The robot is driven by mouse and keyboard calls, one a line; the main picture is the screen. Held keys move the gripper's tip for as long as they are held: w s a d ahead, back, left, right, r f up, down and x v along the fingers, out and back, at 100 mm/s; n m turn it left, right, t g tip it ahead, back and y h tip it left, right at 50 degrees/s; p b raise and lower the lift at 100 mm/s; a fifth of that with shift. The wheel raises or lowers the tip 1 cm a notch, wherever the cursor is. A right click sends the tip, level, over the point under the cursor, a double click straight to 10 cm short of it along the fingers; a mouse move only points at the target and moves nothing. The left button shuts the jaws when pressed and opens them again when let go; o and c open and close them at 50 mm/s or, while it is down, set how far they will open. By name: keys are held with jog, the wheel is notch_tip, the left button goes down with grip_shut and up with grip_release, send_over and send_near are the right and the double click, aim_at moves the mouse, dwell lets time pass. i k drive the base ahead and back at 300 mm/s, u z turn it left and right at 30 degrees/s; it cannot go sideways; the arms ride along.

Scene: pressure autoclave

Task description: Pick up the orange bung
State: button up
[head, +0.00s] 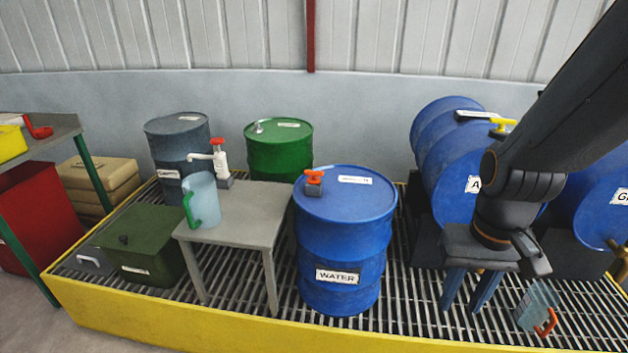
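An orange-red piece with a small handle-like top, which looks like the orange bung (314,177), stands on a small grey block on top of the blue drum labelled WATER (340,255). It is upright near the left part of the lid. My gripper (463,306) is well to the right of that drum, in front of the lying blue drum, and points down. Its two blue fingers are apart with nothing visible between them. The bung is clear of my gripper and not hidden.
A grey table (245,212) left of the WATER drum holds a jug (201,198) and a red-topped pump (220,160). A green drum (279,150) stands behind. A lying blue drum (440,150) has a yellow tap. Another jug (537,305) is on the grating, lower right.

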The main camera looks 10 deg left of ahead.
aim_at(313, 179)
jog(key=u, duration=0.45)
jog(key=k, duration=0.5)
jog(key=u, duration=1.05)
jog(key=i, duration=1)
jog(key=z, duration=1)
jog(key=i, duration=0.5)
jog(key=z, duration=0.5)
